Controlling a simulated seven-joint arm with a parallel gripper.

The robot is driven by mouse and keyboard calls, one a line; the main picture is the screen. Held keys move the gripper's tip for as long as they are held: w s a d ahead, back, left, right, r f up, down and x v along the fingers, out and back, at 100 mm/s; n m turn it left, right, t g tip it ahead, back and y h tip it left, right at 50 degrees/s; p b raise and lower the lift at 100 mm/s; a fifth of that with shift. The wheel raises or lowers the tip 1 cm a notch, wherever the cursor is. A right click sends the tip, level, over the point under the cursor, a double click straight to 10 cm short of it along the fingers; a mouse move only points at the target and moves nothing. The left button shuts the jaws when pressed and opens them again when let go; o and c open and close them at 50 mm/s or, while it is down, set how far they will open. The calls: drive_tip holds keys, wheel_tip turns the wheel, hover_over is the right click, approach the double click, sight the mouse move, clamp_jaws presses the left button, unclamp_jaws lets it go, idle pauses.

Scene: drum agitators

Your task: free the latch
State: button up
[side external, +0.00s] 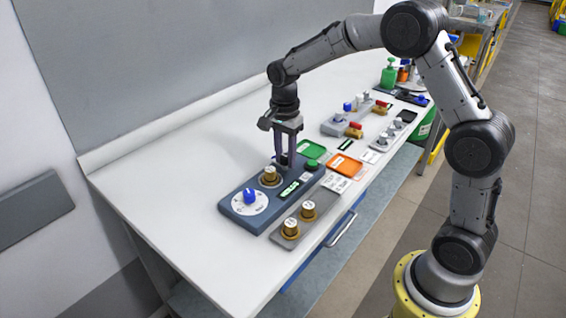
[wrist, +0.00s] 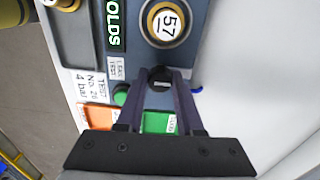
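A blue-grey control panel (side external: 240,213) lies on the white table. It carries a blue knob (side external: 249,196) on a white dial, a brass knob (side external: 270,175) marked 57 in the wrist view (wrist: 167,22), a lit green display (side external: 289,189) and a green button (side external: 312,165). A small black knob (wrist: 160,75) sits at the panel's end beyond the brass knob. My gripper (side external: 285,163) points down over this black knob, its fingers apart on either side of it. Contact cannot be made out. No part is plainly marked as the latch.
A grey plate (side external: 283,240) with two brass pieces lies in front of the panel. A green tray (side external: 312,149) and an orange tray (side external: 341,166) lie close to the gripper. More devices (side external: 341,124) stand farther back. The table's left side is clear.

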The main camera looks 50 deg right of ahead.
sight(284, 156)
drive_tip(key=shift+o, duration=0.2)
drive_tip(key=shift+w+a+f, duration=0.1)
drive_tip(key=shift+w+a, duration=0.05)
drive_tip(key=shift+w, duration=0.05)
wheel_tip(284, 156, up, 2)
drive_tip(key=shift+r, duration=2.1)
drive_tip(key=shift+r, duration=0.15)
drive_tip(key=s+a+r+n+t, duration=0.4)
drive_tip(key=s+r, duration=0.8)
drive_tip(key=s, duration=0.1)
drive_tip(key=s+f+n, duration=0.3)
drive_tip(key=s+n, duration=0.4)
drive_tip(key=s+a+f+n+t, duration=0.1)
drive_tip(key=s+f+n, duration=0.2)
drive_tip(key=s+n, duration=0.3)
drive_tip(key=shift+s+f+n+t, duration=0.3)
drive_tip(key=shift+s+n, duration=0.1)
drive_tip(key=shift+s, duration=0.2)
